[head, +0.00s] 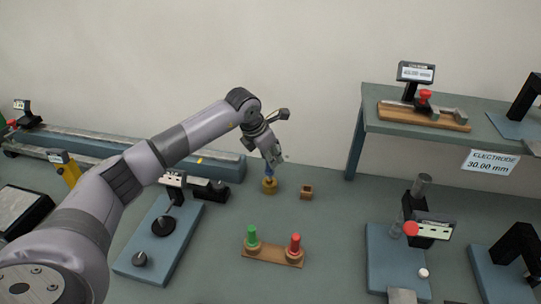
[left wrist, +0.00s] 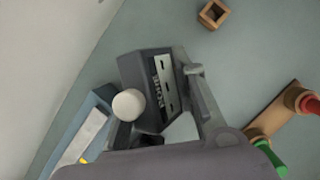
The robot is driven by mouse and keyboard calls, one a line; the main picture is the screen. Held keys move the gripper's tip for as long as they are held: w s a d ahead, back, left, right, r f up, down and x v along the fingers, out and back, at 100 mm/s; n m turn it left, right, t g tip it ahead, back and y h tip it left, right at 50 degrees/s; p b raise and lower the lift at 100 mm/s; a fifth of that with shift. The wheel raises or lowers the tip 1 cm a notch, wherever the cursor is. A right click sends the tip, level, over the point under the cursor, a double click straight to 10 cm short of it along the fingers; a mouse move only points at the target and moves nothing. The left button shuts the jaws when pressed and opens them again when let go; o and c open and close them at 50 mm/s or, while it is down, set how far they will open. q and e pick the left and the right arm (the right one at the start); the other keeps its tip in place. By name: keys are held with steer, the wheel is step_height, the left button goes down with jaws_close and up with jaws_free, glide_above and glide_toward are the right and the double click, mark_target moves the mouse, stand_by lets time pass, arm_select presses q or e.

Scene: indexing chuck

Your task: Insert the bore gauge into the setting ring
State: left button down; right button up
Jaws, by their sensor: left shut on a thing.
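My left gripper (head: 272,157) points down near the middle of the bench. It is shut on the bore gauge, whose blue lower part (head: 269,171) shows below the fingers. In the left wrist view the gauge's dark box (left wrist: 150,88) with a display and the word BORE sits at the fingers, beside a white ball (left wrist: 128,104). A brass ring-like piece (head: 270,187), seemingly the setting ring, stands right under the blue part. I cannot tell whether the gauge is inside it or just above. The ring is hidden in the left wrist view. My right gripper is not in view.
A small square block with a hole (head: 306,192) stands just right of the brass piece. A wooden stand (head: 272,254) with green and red plugs is in front. A long blue-grey bed (head: 228,169) lies behind left. A raised shelf (head: 387,125) stands at right.

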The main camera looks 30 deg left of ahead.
mark_target(270, 172)
arm_select(q)
steer(key=shift+f+b, duration=0.1)
steer(key=shift+b, duration=0.2)
steer(key=shift+f, duration=0.2)
stand_by(1.1)
steer(key=shift+f+b, duration=0.55)
steer(key=shift+b, duration=0.15)
stand_by(0.6)
steer(key=shift+f+b, duration=1)
steer(key=shift+f, duration=0.15)
stand_by(0.9)
stand_by(0.9)
steer(key=c, duration=1.4)
jaws_free()
steer(key=shift+o, duration=1)
